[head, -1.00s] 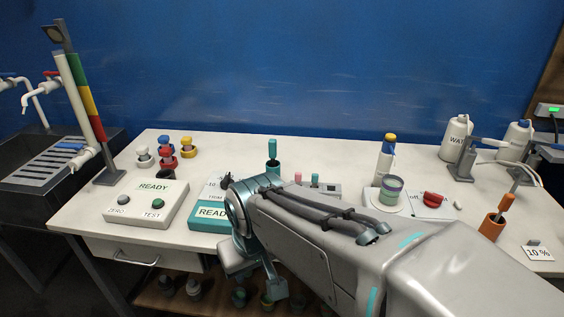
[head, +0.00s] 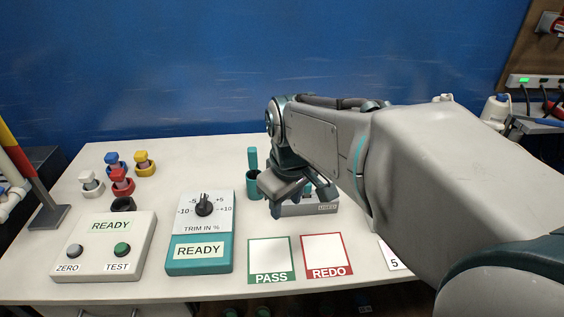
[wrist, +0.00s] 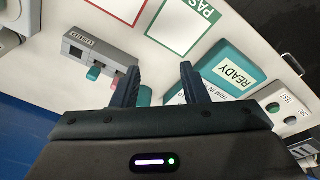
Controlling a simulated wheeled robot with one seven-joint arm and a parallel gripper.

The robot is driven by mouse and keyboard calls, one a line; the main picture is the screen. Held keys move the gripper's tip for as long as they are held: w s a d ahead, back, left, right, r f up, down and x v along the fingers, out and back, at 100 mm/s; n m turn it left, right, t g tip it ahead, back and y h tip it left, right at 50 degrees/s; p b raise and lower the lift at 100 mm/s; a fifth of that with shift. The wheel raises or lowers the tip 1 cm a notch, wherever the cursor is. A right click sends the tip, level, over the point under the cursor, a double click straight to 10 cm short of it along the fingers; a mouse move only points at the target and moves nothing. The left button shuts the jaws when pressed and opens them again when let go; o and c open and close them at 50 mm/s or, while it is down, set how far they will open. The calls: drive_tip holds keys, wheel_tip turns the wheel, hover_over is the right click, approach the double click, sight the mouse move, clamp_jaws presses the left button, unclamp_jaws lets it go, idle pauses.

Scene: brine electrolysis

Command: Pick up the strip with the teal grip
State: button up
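In the wrist view, a small teal grip (wrist: 86,89), on what looks like the strip, shows at the grey box (wrist: 105,54), beside a pink grip (wrist: 94,73). The strip's body cannot be seen. My gripper (wrist: 160,68) is open and empty, its two fingers apart, with both grips to the left of the left finger.
A teal cup with a teal handle (head: 252,160) stands left of my gripper. The PASS card (head: 270,278) and REDO card (head: 326,271) lie in front. The trim box (head: 200,254) and READY box (head: 104,248) stand left. Several coloured plugs (head: 122,183) stand behind them.

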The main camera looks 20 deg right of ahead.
drive_tip(key=w+d+r+n+g, duration=0.2)
drive_tip(key=w+d+r+n, duration=0.1)
drive_tip(key=w+d+n, duration=0.8)
hover_over(307, 196)
drive_tip(key=shift+m, duration=0.3)
drive_tip(key=f, duration=0.8)
drive_tip(key=shift+s+a+f, duration=0.1)
drive_tip(key=shift+a+f, duration=0.05)
drive_tip(key=shift+a, duration=0.15)
drive_tip(key=shift+w+d+f, duration=0.1)
drive_tip(key=shift+d+f, duration=0.05)
drive_tip(key=shift+f, duration=1.2)
drive_tip(key=shift+w+d+f, duration=0.1)
drive_tip(key=shift+d+f, duration=0.05)
drive_tip(key=shift+f, duration=1.15)
clamp_jaws()
